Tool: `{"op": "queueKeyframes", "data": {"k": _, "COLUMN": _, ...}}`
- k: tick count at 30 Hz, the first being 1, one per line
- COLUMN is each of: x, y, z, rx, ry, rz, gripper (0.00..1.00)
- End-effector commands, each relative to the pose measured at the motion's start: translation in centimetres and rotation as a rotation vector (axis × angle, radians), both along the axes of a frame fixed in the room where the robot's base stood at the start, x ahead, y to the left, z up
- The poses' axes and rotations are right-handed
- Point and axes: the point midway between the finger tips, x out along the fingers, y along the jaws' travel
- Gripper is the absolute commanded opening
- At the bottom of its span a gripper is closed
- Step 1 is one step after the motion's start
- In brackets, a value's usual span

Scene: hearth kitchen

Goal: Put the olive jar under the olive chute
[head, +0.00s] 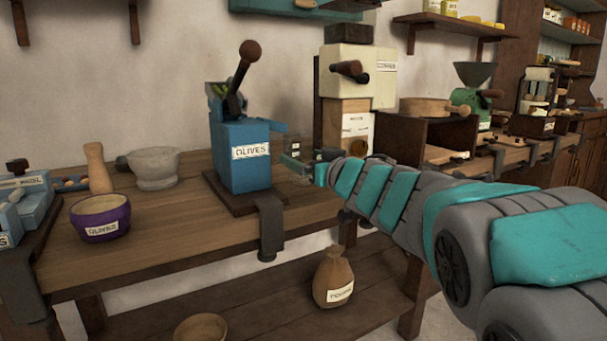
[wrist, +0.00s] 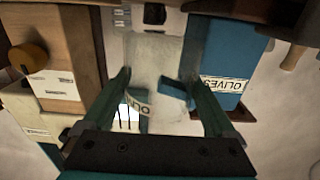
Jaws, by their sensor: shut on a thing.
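The olive jar (wrist: 152,62) is clear glass with a white label, partly readable as "OLI", and sits between my fingers in the wrist view. In the head view the jar (head: 298,146) is faint, just right of the blue olive machine (head: 243,172) marked OLIVES. The machine's short blue chute (head: 272,128) sticks out to the right near the jar's top left. In the wrist view the chute (wrist: 176,96) overlaps the jar; I cannot tell whether they touch. My gripper (head: 305,167) is shut on the jar, off the machine's right side. The jar's base is hard to make out.
The machine stands on a dark board on the wooden bench (head: 150,235). A cream machine (head: 358,75) stands behind my gripper. A grey mortar (head: 154,168) and a labelled purple bowl (head: 100,218) are left. A tied sack (head: 333,278) is on the lower shelf.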

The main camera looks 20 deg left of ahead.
Motion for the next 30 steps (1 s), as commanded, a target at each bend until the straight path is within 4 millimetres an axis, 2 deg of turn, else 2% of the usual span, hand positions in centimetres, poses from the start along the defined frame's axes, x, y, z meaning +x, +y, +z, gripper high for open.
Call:
{"op": "queueKeyframes", "data": {"k": 3, "x": 1.0, "y": 0.7, "z": -0.1, "rx": -0.001, "ry": -0.001, "rz": 0.0, "gripper": 0.24}}
{"op": "queueKeyframes", "data": {"k": 11, "x": 2.1, "y": 1.3, "z": -0.2, "rx": 0.0, "ry": -0.001, "rz": 0.001, "gripper": 0.24}}
{"op": "queueKeyframes", "data": {"k": 15, "x": 2.1, "y": 1.2, "z": -2.9, "rx": 0.0, "ry": 0.001, "rz": 0.0, "gripper": 0.24}}
{"op": "queueKeyframes", "data": {"k": 18, "x": 2.0, "y": 1.3, "z": -3.9, "rx": 0.001, "ry": 0.002, "rz": 0.001, "gripper": 0.24}}
{"op": "queueKeyframes", "data": {"k": 29, "x": 2.0, "y": 1.3, "z": -3.9, "rx": 0.001, "ry": 0.0, "rz": 0.001, "gripper": 0.24}}
{"op": "queueKeyframes", "data": {"k": 30, "x": 2.0, "y": 1.3, "z": -3.9, "rx": 0.001, "ry": -0.001, "rz": 0.001, "gripper": 0.94}}
